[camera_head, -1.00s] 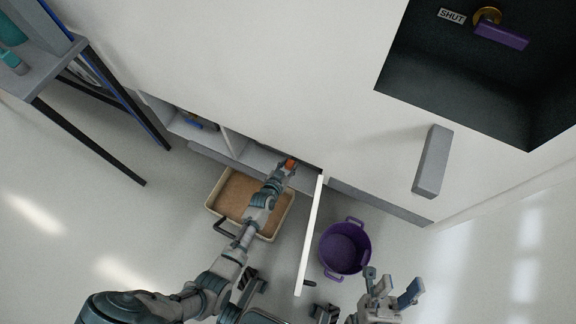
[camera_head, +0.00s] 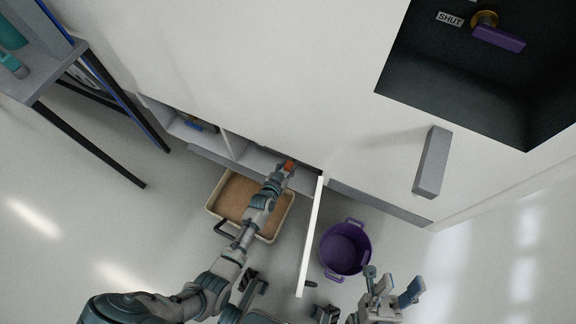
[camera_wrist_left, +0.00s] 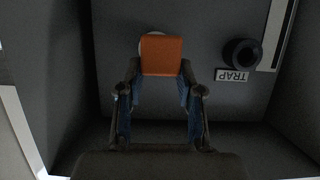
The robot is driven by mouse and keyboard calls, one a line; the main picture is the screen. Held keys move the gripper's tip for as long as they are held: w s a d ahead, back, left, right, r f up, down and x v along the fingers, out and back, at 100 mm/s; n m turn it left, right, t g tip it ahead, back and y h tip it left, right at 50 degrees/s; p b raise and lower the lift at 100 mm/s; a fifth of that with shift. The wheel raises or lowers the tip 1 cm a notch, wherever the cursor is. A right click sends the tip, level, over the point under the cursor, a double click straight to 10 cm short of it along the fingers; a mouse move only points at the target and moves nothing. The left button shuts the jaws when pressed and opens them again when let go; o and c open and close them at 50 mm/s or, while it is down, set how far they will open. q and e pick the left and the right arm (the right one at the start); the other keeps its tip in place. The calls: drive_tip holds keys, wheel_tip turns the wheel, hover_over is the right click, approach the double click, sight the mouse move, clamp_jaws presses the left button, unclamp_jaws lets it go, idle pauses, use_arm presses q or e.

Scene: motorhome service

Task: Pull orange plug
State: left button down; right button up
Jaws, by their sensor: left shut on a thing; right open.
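The orange plug (camera_wrist_left: 162,56) is a block in front of a pale round fitting on the back wall of a low locker, in the left wrist view. It also shows small in the head view (camera_head: 289,164). My left gripper (camera_wrist_left: 160,74) reaches into the locker and is shut on the orange plug, one finger on each side. The plug hides most of the fitting, so I cannot tell whether it is seated. My right gripper (camera_head: 391,290) is open and empty above the floor at lower right, apart from everything.
A black round fitting (camera_wrist_left: 242,53) with a TRAP label (camera_wrist_left: 232,75) is right of the plug. The open locker door (camera_head: 311,235) stands right of my left arm. A tan tray (camera_head: 216,203) lies below, and a purple bucket (camera_head: 345,249) stands beyond the door.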

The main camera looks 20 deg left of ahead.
sight(293, 162)
use_arm(q)
drive_tip(key=shift+d, duration=0.35)
idle(0.6)
drive_tip(key=shift+p, duration=0.3)
drive_tip(key=shift+w, duration=0.1)
idle(0.3)
drive_tip(key=shift+w+b, duration=0.65)
drive_tip(key=shift+w, duration=0.85)
drive_tip(key=c, duration=0.7)
unclamp_jaws()
drive_tip(key=shift+s, duration=0.2)
drive_tip(key=v, duration=1.1)
drive_tip(key=shift+s+d+r, duration=0.1)
drive_tip(key=shift+s+r, duration=0.1)
